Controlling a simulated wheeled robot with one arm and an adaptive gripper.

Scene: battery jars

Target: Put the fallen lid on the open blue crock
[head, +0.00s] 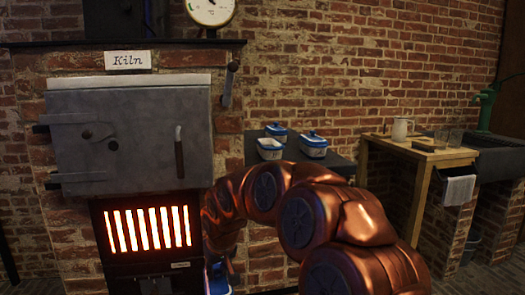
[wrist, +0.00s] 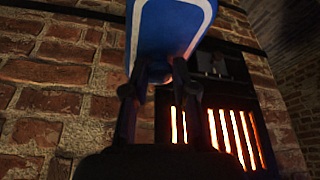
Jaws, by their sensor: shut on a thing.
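A blue lid with a pale edge (wrist: 172,28) is held upright between the fingertips of my gripper (wrist: 158,84) in the wrist view. My gripper is shut on it. In the head view a bit of blue and white (head: 217,280) shows low beside the kiln, partly hidden by my arm; it looks like the held lid. The open blue and white crock (head: 270,152) stands without a lid at the front left of a dark shelf, well above and away from the gripper.
Two lidded blue crocks (head: 314,151) (head: 276,133) stand close to the open one on the dark shelf (head: 343,168). The kiln (head: 130,135) with glowing bars (head: 148,228) is at left. A wooden table (head: 420,150) with a mug (head: 402,129) is at right.

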